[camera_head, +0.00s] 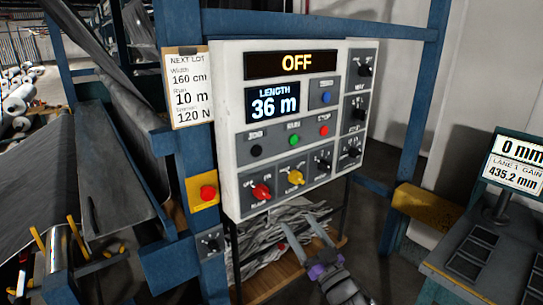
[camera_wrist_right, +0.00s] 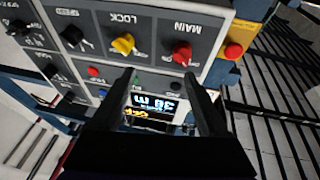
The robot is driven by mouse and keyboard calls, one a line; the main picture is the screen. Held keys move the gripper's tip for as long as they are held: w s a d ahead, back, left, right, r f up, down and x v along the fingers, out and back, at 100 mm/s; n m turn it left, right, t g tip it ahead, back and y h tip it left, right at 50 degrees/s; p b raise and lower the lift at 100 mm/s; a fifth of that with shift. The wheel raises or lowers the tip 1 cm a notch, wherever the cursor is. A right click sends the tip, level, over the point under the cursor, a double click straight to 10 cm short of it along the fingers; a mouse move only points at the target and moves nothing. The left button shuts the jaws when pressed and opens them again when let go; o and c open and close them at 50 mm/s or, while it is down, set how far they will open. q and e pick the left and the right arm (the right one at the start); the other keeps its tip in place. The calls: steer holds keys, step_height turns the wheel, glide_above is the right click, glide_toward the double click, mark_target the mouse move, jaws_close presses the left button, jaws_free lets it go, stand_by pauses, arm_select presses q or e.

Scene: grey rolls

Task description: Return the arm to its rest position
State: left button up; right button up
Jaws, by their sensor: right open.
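My right gripper (camera_head: 304,232) is in the lower middle of the head view, in front of and below the white control panel (camera_head: 230,130). Its two fingers are apart with nothing between them. In the right wrist view the open fingers (camera_wrist_right: 165,80) show against the panel face, apart from the knobs. My left gripper is not in view.
A red emergency button (camera_head: 207,192) on a yellow box sits on the blue frame post (camera_head: 185,150) left of the panel. Grey scrap (camera_head: 265,245) lies in a bin below. A grey desk (camera_head: 475,255) with a display stands at right. Dark grey sheet material (camera_head: 110,150) fills the left.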

steer(key=s+d+f+m+g+h+p, duration=0.1)
steer(key=s+d+f+m+g+h, duration=0.5)
steer(key=s+d+h, duration=0.4)
steer(key=s+f+g, duration=0.4)
steer(key=s+f, duration=0.2)
steer(key=s, duration=0.4)
steer(key=s+a+f+g+p, duration=0.1)
steer(key=s+f+g, duration=0.3)
steer(key=s+f, duration=0.3)
steer(key=s, duration=0.3)
steer(key=shift+s+f+n, duration=0.15)
steer(key=shift+f+n, duration=0.1)
steer(key=shift+n, duration=0.15)
steer(key=shift+a, duration=0.1)
